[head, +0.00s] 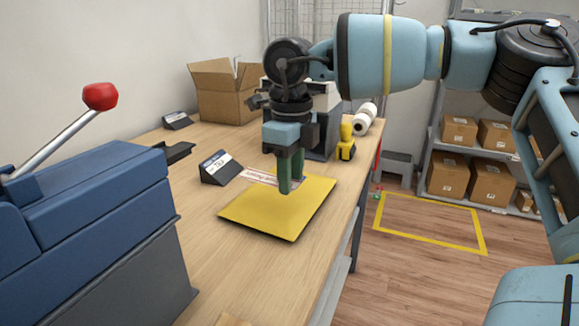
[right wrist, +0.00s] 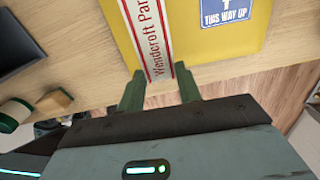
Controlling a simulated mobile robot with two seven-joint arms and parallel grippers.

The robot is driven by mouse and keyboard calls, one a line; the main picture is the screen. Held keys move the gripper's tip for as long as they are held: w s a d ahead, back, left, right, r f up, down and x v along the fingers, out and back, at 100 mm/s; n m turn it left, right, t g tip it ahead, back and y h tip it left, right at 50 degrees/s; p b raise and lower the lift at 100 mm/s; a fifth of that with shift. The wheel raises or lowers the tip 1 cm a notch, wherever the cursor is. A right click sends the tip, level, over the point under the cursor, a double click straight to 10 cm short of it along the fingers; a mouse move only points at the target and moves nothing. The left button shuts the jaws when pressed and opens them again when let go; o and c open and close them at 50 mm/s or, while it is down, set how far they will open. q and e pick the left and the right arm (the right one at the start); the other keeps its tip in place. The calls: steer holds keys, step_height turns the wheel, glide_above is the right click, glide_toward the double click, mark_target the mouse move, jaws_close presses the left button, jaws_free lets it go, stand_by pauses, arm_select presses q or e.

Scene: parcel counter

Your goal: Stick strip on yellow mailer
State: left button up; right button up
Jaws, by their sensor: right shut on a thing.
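The yellow mailer (head: 268,217) lies flat on the wooden counter. It also shows in the right wrist view (right wrist: 206,48), with a blue THIS WAY UP label (right wrist: 228,12). The strip (head: 257,177) is white with a red band and red lettering. In the right wrist view the strip (right wrist: 150,40) runs over the mailer and down between the fingertips. My right gripper (head: 291,184) points down at the mailer's far part, shut on the strip by its edges. I cannot tell whether the strip touches the mailer. My left gripper is out of view.
A blue machine (head: 85,215) with a red-knobbed lever stands at the near left. A small dark sign (head: 220,170) stands left of the strip. An open cardboard box (head: 222,95), a yellow tool (head: 346,143) and a white roll (head: 364,117) are farther back. Bare counter surrounds the mailer's near side.

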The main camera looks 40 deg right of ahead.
mark_target(291, 210)
step_height(291, 210, down, 3)
steer(key=shift+f+b, duration=0.1)
steer(key=shift+b, duration=0.7)
steer(key=shift+f+b, duration=0.6)
steer(key=shift+f, duration=0.2)
steer(key=o, duration=0.7)
